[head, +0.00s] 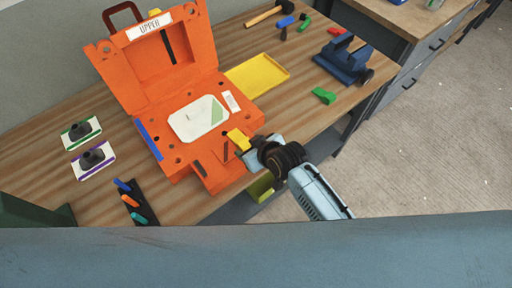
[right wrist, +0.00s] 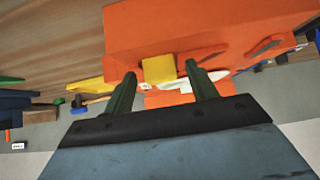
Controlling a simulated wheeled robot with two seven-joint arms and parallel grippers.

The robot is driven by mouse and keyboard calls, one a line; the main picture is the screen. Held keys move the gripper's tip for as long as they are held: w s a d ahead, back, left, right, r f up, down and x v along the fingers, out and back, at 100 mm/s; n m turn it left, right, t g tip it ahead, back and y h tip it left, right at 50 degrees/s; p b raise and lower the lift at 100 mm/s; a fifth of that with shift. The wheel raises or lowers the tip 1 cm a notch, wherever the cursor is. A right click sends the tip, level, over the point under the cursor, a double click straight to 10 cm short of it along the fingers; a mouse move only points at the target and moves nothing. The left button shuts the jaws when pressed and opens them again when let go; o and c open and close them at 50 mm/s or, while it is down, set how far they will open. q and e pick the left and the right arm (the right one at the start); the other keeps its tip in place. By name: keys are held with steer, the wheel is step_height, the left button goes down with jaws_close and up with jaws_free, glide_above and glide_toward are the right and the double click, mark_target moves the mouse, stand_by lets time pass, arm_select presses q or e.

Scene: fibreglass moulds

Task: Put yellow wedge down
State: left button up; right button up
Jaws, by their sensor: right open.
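The yellow wedge (head: 239,139) sits at the front right edge of the orange mould's lower half (head: 217,168). It also shows in the right wrist view (right wrist: 159,69), between the fingertips and against the orange mould. My right gripper (head: 245,146) reaches in from the lower right, its tips at the wedge. In the right wrist view its two green fingers (right wrist: 161,78) stand apart, one on each side of the wedge. I cannot tell whether either finger touches it. My left gripper is not in view.
The orange lid (head: 197,72) labelled UPPER stands open behind. A yellow tray (head: 270,86) lies right of the mould, with a green wedge (head: 323,95) and a blue vise (head: 343,62) further right. A marker rack (head: 143,211) is at front left.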

steer(key=p+v, duration=0.1)
steer(key=v, duration=1.1)
steer(key=s+d+f+m+g+h, duration=0.1)
steer(key=s+d+f, duration=0.15)
steer(key=f, duration=0.55)
steer(key=s+d+f+m+g+h, duration=0.15)
steer(key=d+f, duration=0.25)
steer(key=f, duration=0.4)
steer(key=s+d+f+h, duration=0.1)
steer(key=s+d+f, duration=0.2)
steer(key=f, duration=0.4)
steer(key=s+d+f+g, duration=0.1)
steer(key=s+d+f, duration=0.2)
steer(key=s+f, duration=0.2)
steer(key=s+d+f+m+g+h, duration=0.1)
steer(key=s+d+f, duration=0.3)
steer(key=s, duration=0.8)
steer(key=s+d+f+m+g, duration=0.1)
steer(key=s+d+f, duration=0.2)
steer(key=s+f, duration=0.3)
steer(key=shift+s+d+g+h, duration=0.25)
steer(key=shift+s+g+h, duration=0.1)
steer(key=shift+s, duration=0.8)
